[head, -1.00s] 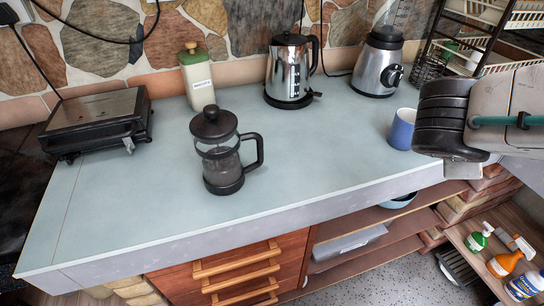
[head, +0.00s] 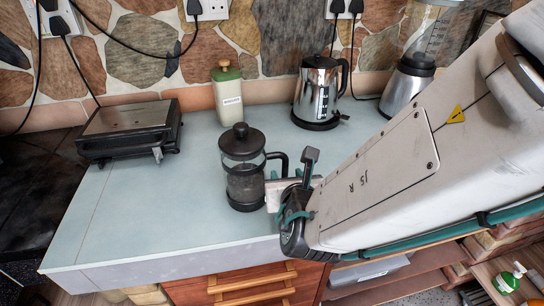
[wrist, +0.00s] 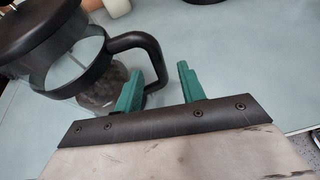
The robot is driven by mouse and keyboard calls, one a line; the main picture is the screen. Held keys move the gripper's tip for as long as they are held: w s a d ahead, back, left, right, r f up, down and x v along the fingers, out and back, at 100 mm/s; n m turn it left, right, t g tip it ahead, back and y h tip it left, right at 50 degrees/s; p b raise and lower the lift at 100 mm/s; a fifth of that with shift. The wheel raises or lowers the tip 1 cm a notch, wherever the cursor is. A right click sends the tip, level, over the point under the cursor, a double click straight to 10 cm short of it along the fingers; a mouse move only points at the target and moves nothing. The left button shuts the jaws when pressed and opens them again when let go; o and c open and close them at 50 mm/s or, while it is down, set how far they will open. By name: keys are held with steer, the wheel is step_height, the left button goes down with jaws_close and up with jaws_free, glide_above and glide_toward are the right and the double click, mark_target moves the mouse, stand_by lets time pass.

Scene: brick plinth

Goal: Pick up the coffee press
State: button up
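The coffee press (head: 243,172) stands upright on the pale counter, with a black lid, a clear glass body and a black handle on its right side. It also fills the upper left of the wrist view (wrist: 65,45), where its lid and base are partly cut off. My gripper (head: 285,178) is at the handle side of the press, partly hidden by my arm in the head view. In the wrist view its two green fingers (wrist: 160,83) are apart. The handle (wrist: 150,50) comes down near the gap between them, close to the left finger. I cannot tell whether they touch.
A black and steel grill (head: 128,130) sits at the counter's left. A cream canister (head: 228,95), a steel kettle (head: 318,92) and a blender (head: 407,85) stand along the stone wall. The counter in front of the press is clear.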

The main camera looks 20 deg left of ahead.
mark_target(285, 173)
steer(key=x, duration=0.3)
steer(key=shift+w+a+f, duration=0.15)
steer(key=shift+w+a, duration=0.05)
jaws_close()
stand_by(1.3)
